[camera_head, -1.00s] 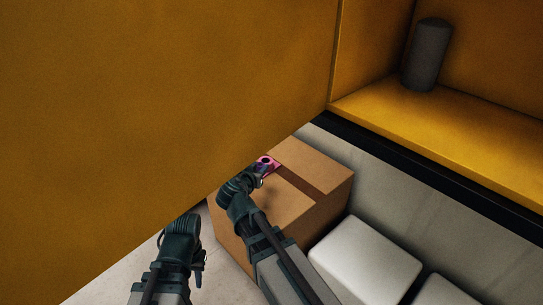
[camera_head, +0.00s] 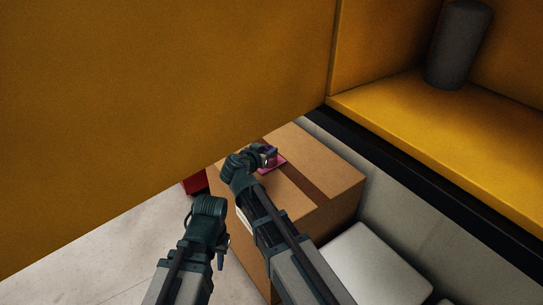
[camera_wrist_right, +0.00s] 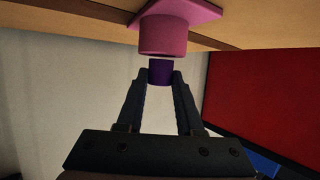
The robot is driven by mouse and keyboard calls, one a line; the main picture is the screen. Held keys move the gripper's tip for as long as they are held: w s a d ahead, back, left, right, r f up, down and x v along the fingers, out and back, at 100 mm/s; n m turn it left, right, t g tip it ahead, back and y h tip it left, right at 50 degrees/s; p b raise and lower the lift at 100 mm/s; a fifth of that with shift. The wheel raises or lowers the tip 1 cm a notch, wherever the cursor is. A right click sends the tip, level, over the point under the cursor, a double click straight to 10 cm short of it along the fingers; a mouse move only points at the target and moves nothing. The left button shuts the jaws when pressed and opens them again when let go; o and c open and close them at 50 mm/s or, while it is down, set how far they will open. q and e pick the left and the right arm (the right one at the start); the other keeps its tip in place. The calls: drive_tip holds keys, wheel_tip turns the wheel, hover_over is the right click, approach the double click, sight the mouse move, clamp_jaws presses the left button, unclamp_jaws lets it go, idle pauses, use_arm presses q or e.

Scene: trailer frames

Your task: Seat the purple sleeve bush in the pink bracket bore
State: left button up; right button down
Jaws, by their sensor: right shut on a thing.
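The pink bracket (camera_head: 275,167) lies on top of the cardboard box; in the right wrist view its round boss (camera_wrist_right: 163,38) shows below a flat plate. My right gripper (camera_wrist_right: 160,82) is shut on the purple sleeve bush (camera_wrist_right: 160,72).
The cardboard box (camera_head: 325,183) has a brown tape strip. A white block (camera_head: 372,265) stands below it at the right. A red thing (camera_head: 195,184) shows behind the box's left side. A big yellow panel (camera_head: 150,90) fills the upper left. A grey cylinder (camera_head: 459,45) stands on a yellow shelf.

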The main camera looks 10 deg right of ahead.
drive_tip(key=shift+f, duration=0.65)
use_arm(q)
drive_tip(key=shift+w+d+f, duration=0.1)
drive_tip(key=shift+d+f, duration=0.2)
drive_tip(key=shift+f, duration=0.2)
use_arm(e)
drive_tip(key=shift+r, duration=0.15)
use_arm(q)
drive_tip(key=shift+f, duration=0.1)
use_arm(e)
drive_tip(key=c, duration=1)
unclamp_jaws()
drive_tip(key=shift+f+b, duration=0.2)
drive_tip(key=shift+b, duration=0.1)
drive_tip(key=o, duration=0.5)
drive_tip(key=shift+c, duration=0.2)
drive_tip(key=shift+r, duration=0.25)
